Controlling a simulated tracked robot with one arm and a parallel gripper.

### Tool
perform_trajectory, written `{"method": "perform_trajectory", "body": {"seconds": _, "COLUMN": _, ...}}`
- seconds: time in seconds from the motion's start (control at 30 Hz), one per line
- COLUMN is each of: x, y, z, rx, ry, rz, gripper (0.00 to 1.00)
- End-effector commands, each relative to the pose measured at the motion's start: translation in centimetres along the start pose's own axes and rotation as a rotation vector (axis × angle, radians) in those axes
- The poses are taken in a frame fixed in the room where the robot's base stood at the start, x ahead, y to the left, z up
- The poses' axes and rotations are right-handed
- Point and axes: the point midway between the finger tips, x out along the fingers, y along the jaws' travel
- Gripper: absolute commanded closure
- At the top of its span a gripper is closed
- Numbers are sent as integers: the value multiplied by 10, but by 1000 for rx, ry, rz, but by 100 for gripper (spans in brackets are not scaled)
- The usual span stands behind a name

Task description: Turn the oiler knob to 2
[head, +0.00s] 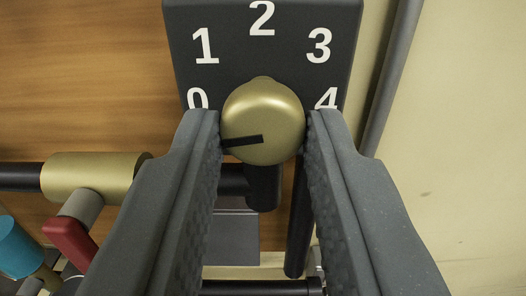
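The oiler knob (268,110) is a round gold knob in the middle of the head view. Its black pointer mark (242,141) points left and slightly down, nearest the 0 side. The dark dial plate (258,54) behind it carries white numbers 0 to 4, with 2 (262,18) at the top centre. The 0 and 4 are partly hidden by my fingers. My gripper (263,120) is open, with one fingertip on each side of the knob. The fingertips look very close to its sides; whether they touch is unclear.
At the left are a gold cylinder (90,176) on a dark pipe, a red part (70,242) and a teal cap (20,246). Dark pipes and a grey block (232,238) lie below the knob. A grey pipe (392,75) runs up the right, beside a bare cream wall.

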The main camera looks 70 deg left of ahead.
Motion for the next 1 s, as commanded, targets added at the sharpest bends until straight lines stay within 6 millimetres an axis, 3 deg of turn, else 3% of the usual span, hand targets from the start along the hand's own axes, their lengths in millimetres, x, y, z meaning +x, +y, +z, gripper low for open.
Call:
{"method": "perform_trajectory", "body": {"seconds": 0.07, "x": 0, "y": -1, "z": 0, "rx": 0, "ry": -1, "rz": -2, "gripper": 98}}
{"method": "perform_trajectory", "body": {"seconds": 0.1, "x": -14, "y": 5, "z": 0, "rx": -2, "ry": 1, "rz": 0, "gripper": 98}}
{"method": "perform_trajectory", "body": {"seconds": 0.33, "x": 0, "y": -2, "z": 0, "rx": 24, "ry": 1, "rz": -3, "gripper": 99}}
{"method": "perform_trajectory", "body": {"seconds": 1.0, "x": 4, "y": -5, "z": 2, "rx": 238, "ry": -4, "rz": -9, "gripper": 99}}
